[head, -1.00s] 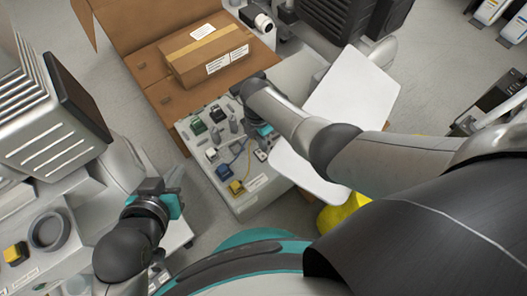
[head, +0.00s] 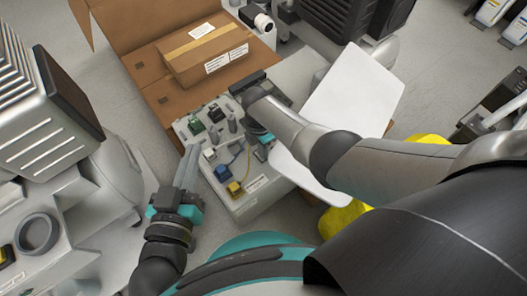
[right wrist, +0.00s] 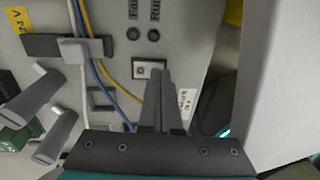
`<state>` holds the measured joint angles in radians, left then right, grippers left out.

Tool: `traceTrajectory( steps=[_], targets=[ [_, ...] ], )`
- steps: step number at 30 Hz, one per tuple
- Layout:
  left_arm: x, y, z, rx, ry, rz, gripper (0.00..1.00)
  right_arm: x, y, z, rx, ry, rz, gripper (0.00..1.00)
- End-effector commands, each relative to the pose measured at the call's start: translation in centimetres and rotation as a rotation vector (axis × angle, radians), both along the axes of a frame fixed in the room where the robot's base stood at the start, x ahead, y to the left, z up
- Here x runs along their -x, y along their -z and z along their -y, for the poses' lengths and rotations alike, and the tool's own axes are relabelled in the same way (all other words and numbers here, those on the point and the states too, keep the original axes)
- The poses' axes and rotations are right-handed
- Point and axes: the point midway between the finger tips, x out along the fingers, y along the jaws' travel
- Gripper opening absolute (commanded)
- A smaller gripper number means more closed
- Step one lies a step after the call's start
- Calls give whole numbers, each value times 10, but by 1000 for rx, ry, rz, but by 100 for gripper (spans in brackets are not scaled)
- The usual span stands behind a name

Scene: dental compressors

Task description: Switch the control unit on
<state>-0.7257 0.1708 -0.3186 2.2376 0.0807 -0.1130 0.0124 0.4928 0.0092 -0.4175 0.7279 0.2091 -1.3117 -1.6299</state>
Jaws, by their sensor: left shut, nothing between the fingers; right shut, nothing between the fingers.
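The control unit (head: 246,203) is a light grey box with coloured connectors and grey levers on its top panel. In the right wrist view its panel (right wrist: 210,50) shows a small white switch (right wrist: 149,68) in a dark frame, below two dark round lamps labelled Fault (right wrist: 133,33) and Run (right wrist: 154,34). My right gripper (right wrist: 160,72) is shut and empty, its tips just beside and below the switch; contact cannot be told. In the head view my right arm partly hides the panel. My left gripper (head: 191,150) is shut and empty at the unit's left edge.
An open cardboard box (head: 150,68) with a taped carton (head: 205,55) stands behind the unit. A white panel (head: 352,95) lies to its right, with a yellow object (head: 345,215) below. Blue and yellow cables (right wrist: 95,70) cross the panel. A grey machine (head: 60,150) stands left.

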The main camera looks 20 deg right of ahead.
Motion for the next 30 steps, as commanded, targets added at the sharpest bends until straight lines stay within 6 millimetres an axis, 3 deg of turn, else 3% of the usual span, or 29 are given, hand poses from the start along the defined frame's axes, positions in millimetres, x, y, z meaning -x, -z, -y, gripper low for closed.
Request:
traceTrajectory(
  steps=[19, 30],
  targets=[
    [3, -5, 3, 34, -2, 50, 0, 1, 4, 0, 0, -1, 0, 0],
    [-4, 5, -8, -67, 2, -98, 0, 11, 6, 1, -5, 0, 19, 0]
  ],
)
